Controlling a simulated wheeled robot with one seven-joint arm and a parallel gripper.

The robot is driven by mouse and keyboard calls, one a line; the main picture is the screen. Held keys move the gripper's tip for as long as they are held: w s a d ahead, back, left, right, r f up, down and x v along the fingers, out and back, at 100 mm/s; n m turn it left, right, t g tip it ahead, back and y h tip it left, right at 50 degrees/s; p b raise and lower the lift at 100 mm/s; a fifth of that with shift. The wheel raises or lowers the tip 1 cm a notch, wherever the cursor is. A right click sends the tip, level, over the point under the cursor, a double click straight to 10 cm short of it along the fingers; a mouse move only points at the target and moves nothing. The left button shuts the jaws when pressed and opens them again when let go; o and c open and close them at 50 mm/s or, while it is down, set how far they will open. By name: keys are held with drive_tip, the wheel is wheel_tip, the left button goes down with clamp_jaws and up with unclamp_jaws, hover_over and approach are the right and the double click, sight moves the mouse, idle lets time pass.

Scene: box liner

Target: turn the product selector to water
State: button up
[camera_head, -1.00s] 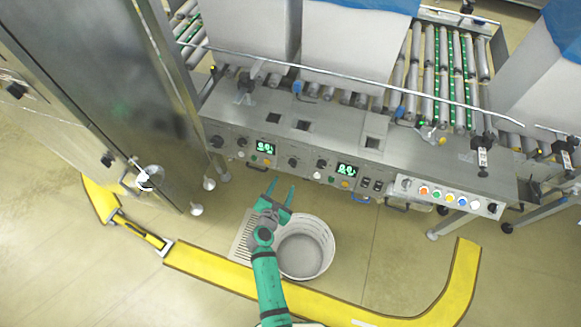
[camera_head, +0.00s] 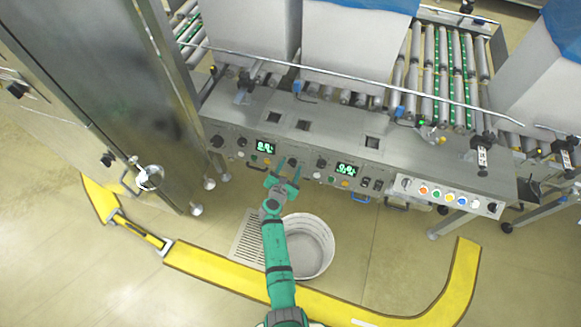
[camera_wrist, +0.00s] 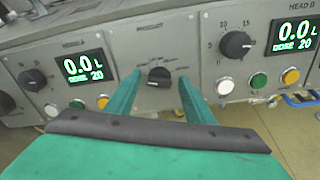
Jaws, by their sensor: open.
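The black product selector knob (camera_wrist: 160,76) sits on the grey control panel, between the two green displays. In the wrist view it shows between my two green fingers, with the fingertips to its left and right. The lettering around it is too small to read. In the head view the knob (camera_head: 292,162) is just beyond the fingertips. My gripper (camera_head: 284,173) is open and empty in front of the panel; it also shows in the wrist view (camera_wrist: 160,82). I cannot tell whether the fingers touch the panel.
A left display (camera_wrist: 84,67) and a right display (camera_wrist: 296,32) flank the knob, with dial knobs (camera_wrist: 235,44) and coloured buttons (camera_wrist: 259,80) beside them. A white bucket (camera_head: 309,246) stands on the floor below the panel. A yellow barrier (camera_head: 215,268) curves around the front.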

drive_tip(key=shift+w+f, duration=0.1)
drive_tip(key=shift+c, duration=0.5)
drive_tip(key=c, duration=0.9)
drive_tip(key=shift+c, duration=0.2)
